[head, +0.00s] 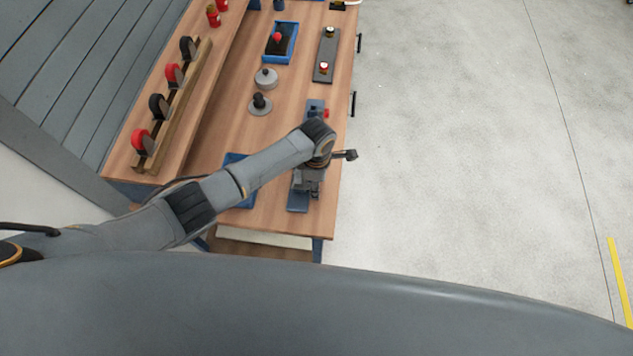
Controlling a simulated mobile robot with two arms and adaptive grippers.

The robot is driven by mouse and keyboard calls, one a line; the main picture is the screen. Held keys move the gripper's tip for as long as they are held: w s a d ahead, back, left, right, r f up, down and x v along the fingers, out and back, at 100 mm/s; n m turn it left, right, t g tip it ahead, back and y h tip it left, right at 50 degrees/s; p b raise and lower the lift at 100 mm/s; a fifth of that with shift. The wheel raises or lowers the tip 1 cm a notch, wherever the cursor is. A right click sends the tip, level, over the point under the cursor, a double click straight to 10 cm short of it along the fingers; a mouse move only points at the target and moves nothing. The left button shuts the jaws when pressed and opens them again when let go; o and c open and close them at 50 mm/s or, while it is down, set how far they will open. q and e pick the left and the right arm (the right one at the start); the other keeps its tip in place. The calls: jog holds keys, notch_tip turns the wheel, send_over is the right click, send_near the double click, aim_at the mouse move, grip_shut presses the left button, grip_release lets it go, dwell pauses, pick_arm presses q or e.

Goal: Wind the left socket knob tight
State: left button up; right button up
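My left arm reaches in from the left over the wooden bench. My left gripper (308,188) points down at the bench's near right end, above a blue-grey fixture (298,202). The fixture is mostly hidden by the gripper and wrist, and I cannot tell whether the fingers touch or grip anything. A red part (326,113) shows beside a blue block (315,106) just beyond the wrist. I cannot make out which part is the left socket knob; it may be hidden under my wrist. My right gripper is not in view.
Beyond the wrist stand a round base with a dark knob (259,102), a grey round pot (266,78), a blue tray (292,42) and a dark plate with two knobs (319,73). Floor at right is clear.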

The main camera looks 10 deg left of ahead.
pick_arm(q)
grip_shut()
jog(key=shift+w+d+g, duration=0.1)
jog(key=shift+g, duration=0.6)
jog(key=shift+w+f+g+b, duration=0.15)
jog(key=shift+g+b, duration=0.15)
jog(key=shift+b, duration=0.2)
jog(key=g+b, duration=0.1)
jog(key=b, duration=0.2)
jog(key=g+b, duration=0.2)
jog(key=b, duration=0.2)
jog(key=g+b, duration=0.1)
jog(key=b, duration=0.3)
jog(key=shift+w+f+g, duration=0.25)
jog(key=shift+g, duration=0.15)
jog(key=shift+r+b, duration=0.15)
jog(key=shift+b, duration=0.35)
